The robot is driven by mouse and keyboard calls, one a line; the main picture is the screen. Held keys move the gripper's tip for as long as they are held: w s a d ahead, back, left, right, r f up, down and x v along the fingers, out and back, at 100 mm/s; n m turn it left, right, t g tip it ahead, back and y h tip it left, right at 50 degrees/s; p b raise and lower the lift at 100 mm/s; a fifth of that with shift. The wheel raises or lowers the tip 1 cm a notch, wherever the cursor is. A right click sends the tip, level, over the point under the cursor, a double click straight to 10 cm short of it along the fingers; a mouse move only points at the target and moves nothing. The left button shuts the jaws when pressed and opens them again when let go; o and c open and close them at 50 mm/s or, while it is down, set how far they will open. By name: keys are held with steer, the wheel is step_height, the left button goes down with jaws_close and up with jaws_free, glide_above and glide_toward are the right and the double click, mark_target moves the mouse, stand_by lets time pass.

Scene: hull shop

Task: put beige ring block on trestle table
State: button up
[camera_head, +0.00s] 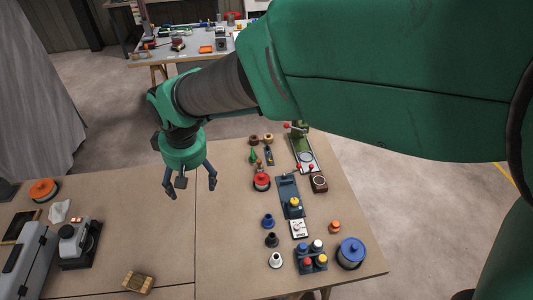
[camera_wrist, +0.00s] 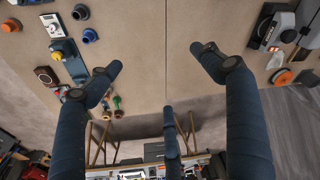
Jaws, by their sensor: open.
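My gripper (camera_head: 190,190) is open and empty above the middle of the near table (camera_head: 150,235), left of the parts. I cannot tell surely which thing is the beige ring block. A pale flanged ring piece (camera_head: 276,260) stands near the front, below a black one (camera_head: 271,240) and a blue one (camera_head: 268,221). Two small tan round pieces (camera_head: 260,138) sit at the far edge. A table on wooden trestle legs (camera_head: 160,57) stands at the back, bearing several things.
A green press-like device (camera_head: 303,150), a brown block with a pale disc (camera_head: 319,183), a tray of coloured caps (camera_head: 311,258) and a blue-lidded pot (camera_head: 351,252) crowd the right. Grey machines (camera_head: 78,242) stand left. A wooden block (camera_head: 138,282) lies in front. The table middle is clear.

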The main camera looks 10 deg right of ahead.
steer(key=s+d+r+m+t, duration=0.1)
steer(key=s+d+r, duration=0.15)
steer(key=d, duration=0.45)
steer(key=s+d+r+m, duration=0.1)
steer(key=d+r+m, duration=0.1)
steer(key=d+r, duration=0.3)
steer(key=s+d+r+m+t, duration=0.1)
steer(key=s+d+r, duration=0.1)
steer(key=d, duration=0.6)
steer(key=s+d+r+m+t+h, duration=0.1)
steer(key=s+d+m, duration=0.3)
steer(key=s+d, duration=0.7)
steer(key=shift+s+d+r+t, duration=0.15)
steer(key=shift+d+r+t, duration=0.3)
steer(key=shift+d, duration=0.5)
